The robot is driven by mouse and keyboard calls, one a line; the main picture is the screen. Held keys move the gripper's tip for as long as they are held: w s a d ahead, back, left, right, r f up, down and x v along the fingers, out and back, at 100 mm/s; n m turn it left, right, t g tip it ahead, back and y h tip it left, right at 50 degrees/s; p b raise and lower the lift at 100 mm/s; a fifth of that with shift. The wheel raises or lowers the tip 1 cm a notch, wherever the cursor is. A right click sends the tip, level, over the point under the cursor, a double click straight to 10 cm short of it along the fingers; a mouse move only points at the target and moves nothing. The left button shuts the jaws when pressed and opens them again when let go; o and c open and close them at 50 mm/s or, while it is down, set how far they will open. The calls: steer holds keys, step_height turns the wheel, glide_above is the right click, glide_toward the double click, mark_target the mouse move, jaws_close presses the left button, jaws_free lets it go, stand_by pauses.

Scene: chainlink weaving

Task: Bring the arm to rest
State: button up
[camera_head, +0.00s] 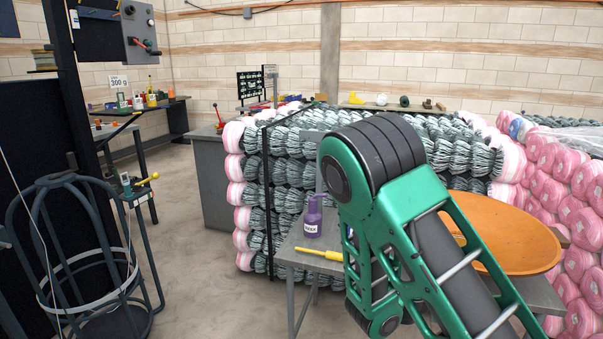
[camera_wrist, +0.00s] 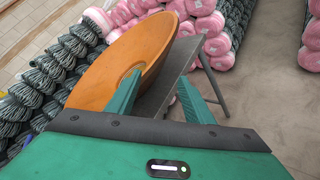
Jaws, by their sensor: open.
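My gripper (camera_wrist: 160,97) shows in the wrist view with its two green fingers spread apart and nothing between them. Beyond the fingers lie a large orange bowl (camera_wrist: 118,62) and the edge of a grey table (camera_wrist: 168,78). In the head view my green arm is folded in front of the table and hides part of it, and my gripper is not visible there. The orange bowl (camera_head: 500,232) sits at the table's right end, behind my arm.
A purple bottle (camera_head: 312,222) and a yellow-handled tool (camera_head: 320,253) are on the grey table (camera_head: 296,254). Stacked grey mesh bundles (camera_head: 290,165) and pink ones (camera_head: 568,170) stand close behind and right. A dark round cage frame (camera_head: 85,255) stands left. Open floor (camera_head: 190,240) lies between.

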steer(key=s+d+r+m+g+y, duration=0.1)
steer(key=s+d+m+g+y, duration=0.25)
steer(key=s+m, duration=0.4)
steer(key=s+d+m+g+y, duration=0.2)
steer(key=s+d+m+g, duration=0.2)
steer(key=s+m, duration=0.3)
steer(key=s+a+r+m+y, duration=0.3)
steer(key=s+a+r, duration=0.1)
steer(key=s, duration=0.4)
steer(key=s+a+r+m+y, duration=0.4)
steer(key=s+r, duration=0.1)
steer(key=s, duration=0.4)
steer(key=shift+s+a, duration=0.2)
steer(key=shift+a, duration=0.1)
steer(key=shift+w+y, duration=0.15)
steer(key=shift+y, duration=0.1)
steer(key=shift+w+f, duration=0.15)
steer(key=shift+w, duration=0.3)
